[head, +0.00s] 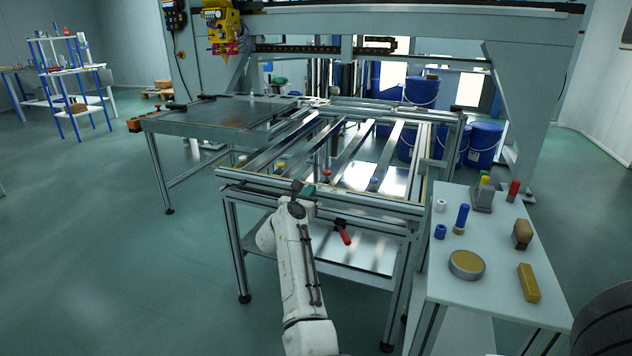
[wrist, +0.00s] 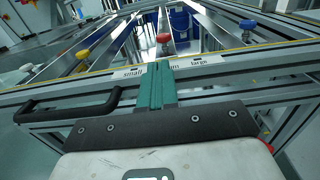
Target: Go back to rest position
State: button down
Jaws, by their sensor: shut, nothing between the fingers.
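My gripper (wrist: 157,86) shows its green fingers pressed together and empty in the wrist view. It is in front of the front rail of the panel fixture (wrist: 230,65), close to the label strip. Labels reading "small" and "large" show, and the middle one is partly hidden by the fingers. In the head view my gripper (head: 303,188) is at the front edge of the fixture (head: 390,208), at the end of my white arm. A red knob (wrist: 163,38) is just beyond the fingertips, with a yellow knob (wrist: 83,55) to the left and a blue knob (wrist: 247,25) to the right.
A side table (head: 465,293) at right holds a round tin (head: 466,265), a yellow block (head: 528,283), a blue peg (head: 461,217) and other small parts. A lower shelf (head: 360,250) is under the fixture. Blue buckets (head: 483,144) stand behind. Floor at left is clear.

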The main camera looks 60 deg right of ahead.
jog(key=shift+s+a+p, duration=0.15)
jog(key=shift+a+p, duration=0.25)
jog(key=shift+a, duration=1.75)
